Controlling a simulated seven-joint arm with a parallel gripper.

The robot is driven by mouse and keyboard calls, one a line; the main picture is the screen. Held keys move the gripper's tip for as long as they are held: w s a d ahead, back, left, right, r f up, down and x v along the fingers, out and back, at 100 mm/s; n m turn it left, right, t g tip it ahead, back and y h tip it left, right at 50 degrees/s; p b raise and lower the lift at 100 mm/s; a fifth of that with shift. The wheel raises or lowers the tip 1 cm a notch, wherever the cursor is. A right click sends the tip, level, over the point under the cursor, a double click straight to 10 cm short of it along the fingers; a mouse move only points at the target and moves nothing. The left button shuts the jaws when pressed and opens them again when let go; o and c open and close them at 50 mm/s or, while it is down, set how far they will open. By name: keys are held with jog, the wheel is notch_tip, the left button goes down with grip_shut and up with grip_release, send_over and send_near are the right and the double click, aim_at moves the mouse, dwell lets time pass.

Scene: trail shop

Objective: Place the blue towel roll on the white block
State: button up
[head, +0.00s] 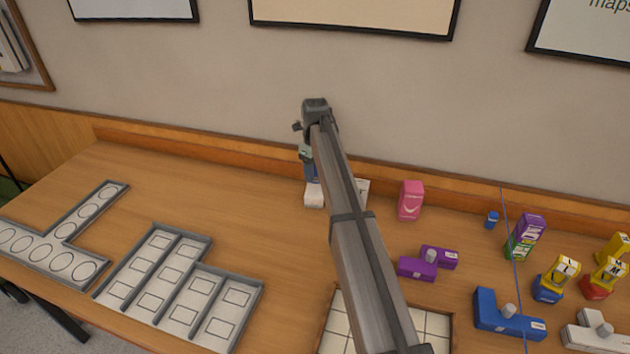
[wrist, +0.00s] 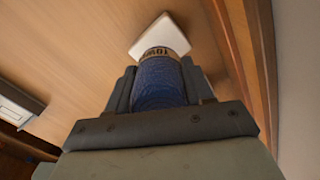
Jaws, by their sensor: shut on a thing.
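The blue towel roll (wrist: 160,82) is between the fingers of my gripper (wrist: 160,88) in the wrist view, its tan-labelled end pointing at the white block (wrist: 160,38). In the head view the blue towel roll (head: 311,173) shows as a small blue patch under my gripper (head: 306,155), straight above the white block (head: 314,196). My gripper is shut on the roll. My arm hides part of this area. I cannot tell whether the roll touches the block.
A white card (head: 363,190) is partly behind my arm, and a pink box (head: 411,200) stands to its right. Purple pieces (head: 428,263) and several coloured items lie further right. Grey trays (head: 180,287) are at left. The wall rises close behind.

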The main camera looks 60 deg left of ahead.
aim_at(315, 180)
jog(key=shift+f, duration=1.95)
jog(key=shift+f, duration=0.1)
jog(key=o, duration=1.1)
notch_tip(315, 180, up, 12)
jog(key=shift+r, duration=0.1)
